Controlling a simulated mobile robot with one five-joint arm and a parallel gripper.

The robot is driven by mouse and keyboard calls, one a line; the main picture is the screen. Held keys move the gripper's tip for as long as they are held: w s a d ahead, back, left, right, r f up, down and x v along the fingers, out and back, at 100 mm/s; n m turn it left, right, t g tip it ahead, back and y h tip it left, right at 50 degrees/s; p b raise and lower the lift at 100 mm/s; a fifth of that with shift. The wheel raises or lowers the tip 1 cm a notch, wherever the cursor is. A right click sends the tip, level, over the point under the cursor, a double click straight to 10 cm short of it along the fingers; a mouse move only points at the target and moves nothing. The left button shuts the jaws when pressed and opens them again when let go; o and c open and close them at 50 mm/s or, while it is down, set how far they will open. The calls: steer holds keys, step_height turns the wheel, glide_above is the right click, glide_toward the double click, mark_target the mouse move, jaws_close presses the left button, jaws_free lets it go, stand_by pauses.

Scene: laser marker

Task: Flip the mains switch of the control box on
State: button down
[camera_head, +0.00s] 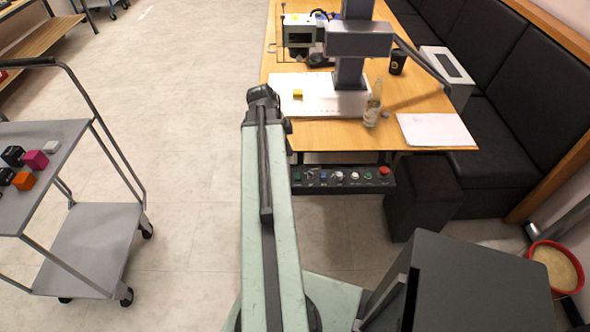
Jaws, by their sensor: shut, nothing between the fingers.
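The control box (343,188) is a dark, narrow panel under the front edge of the wooden table. Its face carries a row of small coloured buttons and switches, with a red knob (384,170) at the right end. Which one is the mains switch, and its position, is too small to tell. My arm rises from the bottom of the head view to a dark joint left of the box, and the arm passes close to the box's left end. My gripper is not visible; the rest of the arm is hidden behind the upper link.
The laser marker (350,70) stands on the table (400,98) with a bottle (373,103) and a cup (397,62). A black stool (422,195) is right of the box. A grey trolley (90,250) with small cubes is at left. Floor between trolley and arm is clear.

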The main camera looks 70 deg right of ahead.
mark_target(298, 174)
steer(key=b+x, duration=0.4)
steer(key=w+b+x, duration=0.1)
steer(key=b+x, duration=0.8)
steer(key=x, duration=0.1)
steer(key=shift+w+d+f, duration=0.1)
steer(key=shift+w, duration=0.1)
